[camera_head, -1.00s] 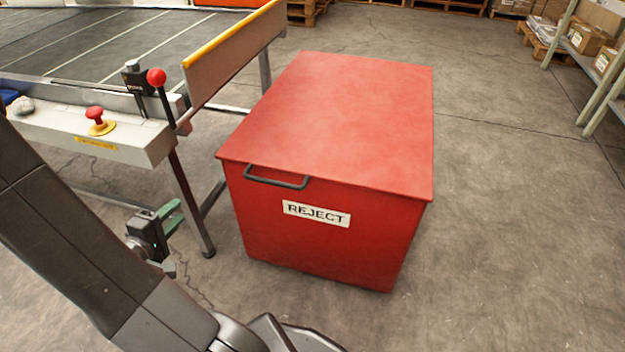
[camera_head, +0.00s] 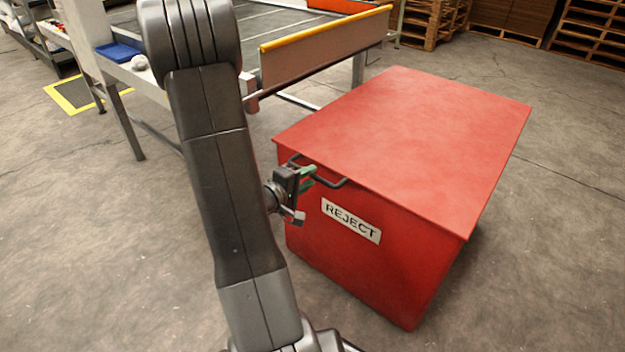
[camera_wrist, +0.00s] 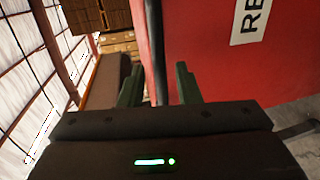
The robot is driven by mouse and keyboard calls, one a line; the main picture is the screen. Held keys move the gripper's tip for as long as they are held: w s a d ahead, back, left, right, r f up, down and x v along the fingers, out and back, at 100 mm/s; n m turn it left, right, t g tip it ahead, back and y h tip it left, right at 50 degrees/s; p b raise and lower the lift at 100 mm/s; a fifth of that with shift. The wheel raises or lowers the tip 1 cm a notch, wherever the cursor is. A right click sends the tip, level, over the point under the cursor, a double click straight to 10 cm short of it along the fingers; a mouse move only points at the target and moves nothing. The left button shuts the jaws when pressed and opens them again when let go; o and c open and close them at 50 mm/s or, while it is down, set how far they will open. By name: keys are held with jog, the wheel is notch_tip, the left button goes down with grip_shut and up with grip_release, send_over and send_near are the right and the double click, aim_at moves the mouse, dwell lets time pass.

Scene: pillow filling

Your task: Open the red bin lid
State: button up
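The red bin (camera_head: 375,265) stands on the floor with its flat red lid (camera_head: 410,145) shut. A REJECT label (camera_head: 350,220) is on its front, and it is partly visible in the wrist view (camera_wrist: 250,20). A dark handle (camera_head: 332,185) sticks out below the lid's front edge. My gripper (camera_head: 311,176) is at the handle's left part. In the wrist view my gripper (camera_wrist: 158,85) is open, its two green fingers apart. The dark handle bar (camera_wrist: 155,45) runs up between them in that view; whether a finger touches it I cannot tell.
A conveyor table with a yellow-topped side panel (camera_head: 325,55) stands behind and left of the bin. A blue tray (camera_head: 120,50) lies on its left end. Pallets (camera_head: 430,22) are at the back. The floor right of the bin is clear.

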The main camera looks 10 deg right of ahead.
jog(key=shift+x, duration=1.2)
jog(key=shift+c, duration=0.4)
grip_shut()
jog(key=shift+r, duration=0.1)
